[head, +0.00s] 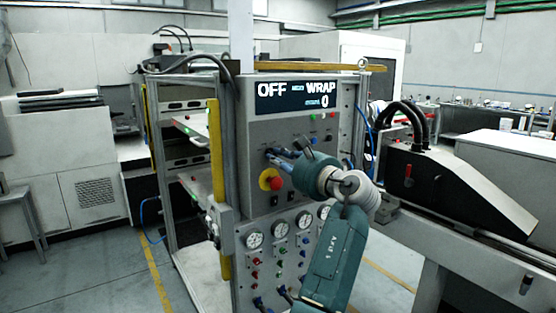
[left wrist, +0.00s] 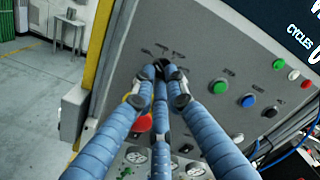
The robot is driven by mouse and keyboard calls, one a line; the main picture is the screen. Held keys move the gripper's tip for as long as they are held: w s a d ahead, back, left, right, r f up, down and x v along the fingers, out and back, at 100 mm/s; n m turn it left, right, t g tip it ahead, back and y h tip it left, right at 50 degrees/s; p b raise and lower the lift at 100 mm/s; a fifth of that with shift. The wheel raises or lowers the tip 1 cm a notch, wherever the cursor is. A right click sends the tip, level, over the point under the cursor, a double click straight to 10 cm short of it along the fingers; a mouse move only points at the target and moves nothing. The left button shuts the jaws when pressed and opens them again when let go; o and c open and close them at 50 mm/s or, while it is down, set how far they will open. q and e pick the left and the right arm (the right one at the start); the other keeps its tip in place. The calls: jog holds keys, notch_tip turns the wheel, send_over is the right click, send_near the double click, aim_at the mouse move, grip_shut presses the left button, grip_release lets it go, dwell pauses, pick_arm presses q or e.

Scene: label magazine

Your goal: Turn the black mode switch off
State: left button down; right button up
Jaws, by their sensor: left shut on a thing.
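My left gripper (head: 275,155) reaches the grey control panel (head: 255,130) from the right in the head view. In the left wrist view, its blue fingers (left wrist: 167,78) are shut on the small black mode switch (left wrist: 172,70) near the top left of the panel. The fingertips hide most of the switch, so its exact angle is hard to see. The display (head: 296,94) above reads OFF at its left, WRAP at its right and a cycle count of 0. My right gripper is not in view.
A red emergency button on a yellow base (head: 270,180) sits just below my gripper. Several gauges (head: 254,240) fill the lower panel. A yellow post (head: 217,155) stands at the panel's left edge.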

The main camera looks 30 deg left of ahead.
pick_arm(q)
jog(key=shift+n, duration=1.1)
jog(key=shift+r, duration=0.1)
jog(key=c, duration=1.8)
grip_release()
jog(key=shift+c, duration=0.2)
jog(key=shift+o, duration=0.4)
jog(key=shift+a, duration=0.1)
jog(key=v, duration=1.2)
jog(key=shift+w, duration=0.15)
